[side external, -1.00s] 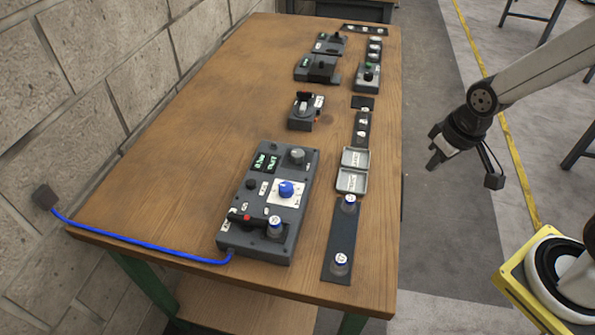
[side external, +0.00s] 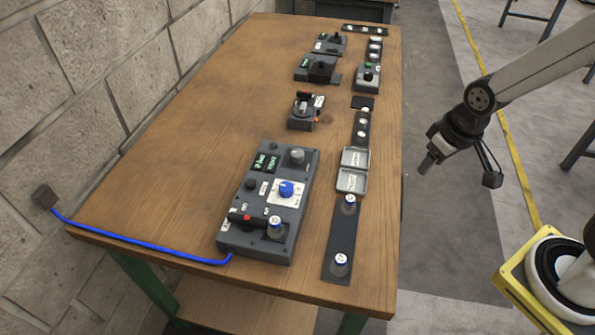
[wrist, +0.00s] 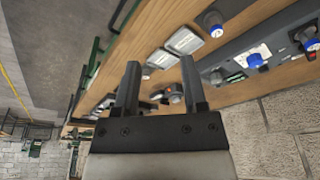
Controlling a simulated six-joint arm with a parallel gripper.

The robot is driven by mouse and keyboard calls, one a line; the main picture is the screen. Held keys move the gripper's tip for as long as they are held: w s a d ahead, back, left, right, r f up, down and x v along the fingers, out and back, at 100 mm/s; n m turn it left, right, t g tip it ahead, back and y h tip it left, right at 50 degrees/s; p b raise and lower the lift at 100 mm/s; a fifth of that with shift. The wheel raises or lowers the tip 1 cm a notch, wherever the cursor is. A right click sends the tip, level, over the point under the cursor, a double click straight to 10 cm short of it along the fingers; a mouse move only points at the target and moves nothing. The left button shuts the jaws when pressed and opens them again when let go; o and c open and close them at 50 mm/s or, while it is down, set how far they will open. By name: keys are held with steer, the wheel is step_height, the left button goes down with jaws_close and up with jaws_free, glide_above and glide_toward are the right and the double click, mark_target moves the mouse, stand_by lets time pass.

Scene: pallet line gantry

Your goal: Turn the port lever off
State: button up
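No readable label tells me which control is the port lever. A small grey box (side external: 304,117) in the middle of the bench carries a dark lever-like handle (side external: 304,97). Two dark boxes with black handles, a nearer one (side external: 316,70) and a farther one (side external: 329,46), stand behind it. A large grey panel (side external: 262,232) at the front has a blue knob (side external: 286,188) and a black bar with a red spot (side external: 246,217). My gripper (side external: 427,167) hangs clear of the bench's right edge, touching nothing. In the wrist view its fingers (wrist: 160,68) are apart and empty.
Two grey trays, one shown here (side external: 352,181), and a dark strip with two blue-topped knobs (side external: 342,232) line the bench's right side. The wooden bench (side external: 190,160) is bare left of the devices.

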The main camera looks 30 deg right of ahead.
steer(key=w+a+n, duration=0.2)
steer(key=w+a, duration=0.4)
steer(key=w, duration=0.1)
steer(key=n+g, duration=0.3)
steer(key=n, duration=0.4)
glide_above(247, 218)
step_height(247, 218, down, 3)
steer(key=shift+f, duration=0.2)
steer(key=shift+f, duration=3.95)
jaws_close()
